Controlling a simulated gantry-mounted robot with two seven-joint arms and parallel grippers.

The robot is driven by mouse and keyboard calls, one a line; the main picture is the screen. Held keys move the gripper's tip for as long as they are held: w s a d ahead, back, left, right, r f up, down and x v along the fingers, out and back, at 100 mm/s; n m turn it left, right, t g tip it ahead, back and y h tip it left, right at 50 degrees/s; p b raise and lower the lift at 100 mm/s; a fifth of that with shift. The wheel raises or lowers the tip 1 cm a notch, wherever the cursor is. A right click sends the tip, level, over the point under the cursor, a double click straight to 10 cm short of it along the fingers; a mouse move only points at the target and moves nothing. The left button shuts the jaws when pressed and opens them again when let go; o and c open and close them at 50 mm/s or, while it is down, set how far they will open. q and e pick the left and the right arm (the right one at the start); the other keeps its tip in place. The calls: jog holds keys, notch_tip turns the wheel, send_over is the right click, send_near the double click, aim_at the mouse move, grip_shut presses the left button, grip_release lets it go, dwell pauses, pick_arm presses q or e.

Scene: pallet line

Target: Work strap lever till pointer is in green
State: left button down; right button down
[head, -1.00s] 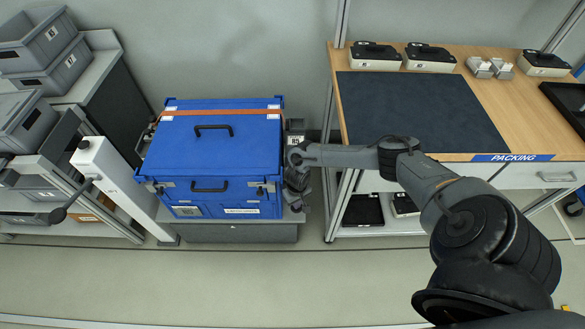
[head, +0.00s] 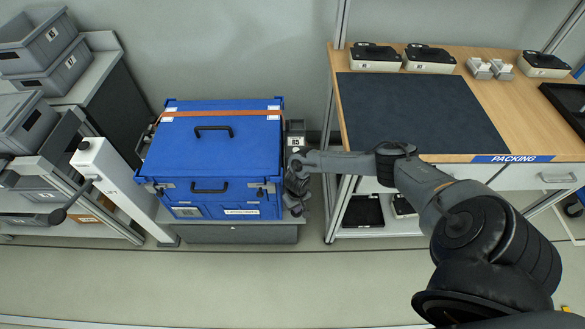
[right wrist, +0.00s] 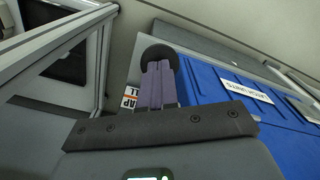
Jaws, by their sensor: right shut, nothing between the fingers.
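A blue case (head: 225,150) stands on a low grey base with an orange strap (head: 180,114) across its lid. A dark unit with a white label (head: 294,140) sits against the case's right side. My right gripper (head: 297,208) points down beside that side, below the unit. In the right wrist view its fingers (right wrist: 158,90) are together and empty, with a round black knob (right wrist: 160,55) at their tips; I cannot tell whether they touch. An orange and white label (right wrist: 130,98) lies beside them. No pointer or green zone is readable. My left gripper is not in view.
A packing bench (head: 520,125) with a dark mat (head: 420,108) stands close on the right, its frame near my right forearm. A white post (head: 115,185) with a black-knobbed rod (head: 57,215) stands left of the case. The floor in front is clear.

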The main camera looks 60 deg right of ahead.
jog(key=shift+s+a+f, duration=0.1)
jog(key=shift+f, duration=0.45)
jog(key=shift+f, duration=0.15)
jog(key=shift+a+f, duration=0.1)
jog(key=shift+f, duration=0.45)
jog(key=shift+f+b, duration=0.1)
jog(key=shift+b, duration=0.2)
